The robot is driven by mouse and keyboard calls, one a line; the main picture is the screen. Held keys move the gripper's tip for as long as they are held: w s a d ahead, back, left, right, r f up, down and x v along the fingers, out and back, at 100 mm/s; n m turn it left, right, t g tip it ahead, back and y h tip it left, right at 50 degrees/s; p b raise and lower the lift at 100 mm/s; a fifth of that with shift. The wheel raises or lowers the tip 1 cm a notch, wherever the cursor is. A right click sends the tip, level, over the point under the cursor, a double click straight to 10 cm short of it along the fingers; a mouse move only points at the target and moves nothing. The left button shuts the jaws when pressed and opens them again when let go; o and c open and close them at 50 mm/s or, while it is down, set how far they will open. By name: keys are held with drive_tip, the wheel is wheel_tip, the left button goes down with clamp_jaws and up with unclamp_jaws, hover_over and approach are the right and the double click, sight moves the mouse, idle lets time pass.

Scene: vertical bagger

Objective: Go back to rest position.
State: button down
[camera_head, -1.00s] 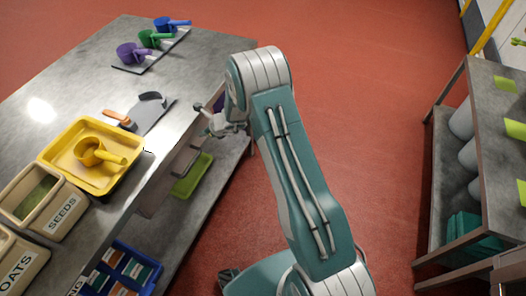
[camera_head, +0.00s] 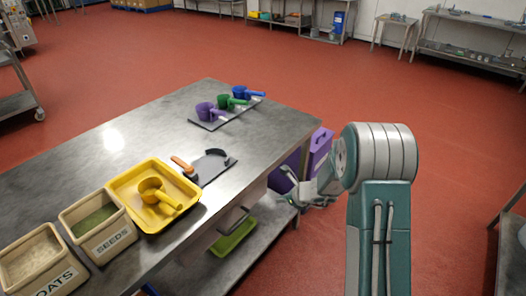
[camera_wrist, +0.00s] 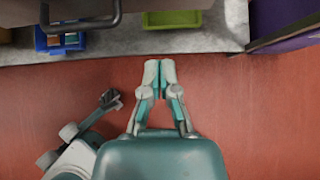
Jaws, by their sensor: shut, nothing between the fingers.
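My gripper (camera_head: 290,191) is beside the right edge of the steel table (camera_head: 262,152), below its top and apart from it in the head view. In the wrist view my gripper (camera_wrist: 160,92) points down over the red floor, its two fingers together and nothing between them. My teal and grey arm reaches to it from the right of the head view.
On the table are a yellow tray (camera_head: 124,187) with a yellow scoop (camera_head: 158,195), bins of seeds (camera_head: 98,228) and oats (camera_head: 38,265), a scraper (camera_head: 211,166) and coloured scoops. A purple box (camera_head: 318,152) stands beyond my gripper. Red floor is open behind.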

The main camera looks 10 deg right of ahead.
drive_tip(key=shift+a, duration=0.1)
drive_tip(key=s+a+r+n+g, duration=0.1)
drive_tip(key=s+a+r+n, duration=0.1)
drive_tip(key=s+r+n, duration=0.65)
drive_tip(key=s+a+r+n+g, duration=0.15)
drive_tip(key=s+r+n, duration=0.3)
drive_tip(key=r, duration=0.65)
drive_tip(key=s+d+r+n+t+h, duration=0.1)
drive_tip(key=s+d+r+n+h, duration=0.2)
drive_tip(key=s+n, duration=0.4)
drive_tip(key=s+d+r+n+h, duration=0.3)
drive_tip(key=s+r+n, duration=0.2)
drive_tip(key=s, duration=0.8)
drive_tip(key=shift+n+t, duration=0.35)
drive_tip(key=shift+n, duration=0.65)
drive_tip(key=shift+a, duration=0.2)
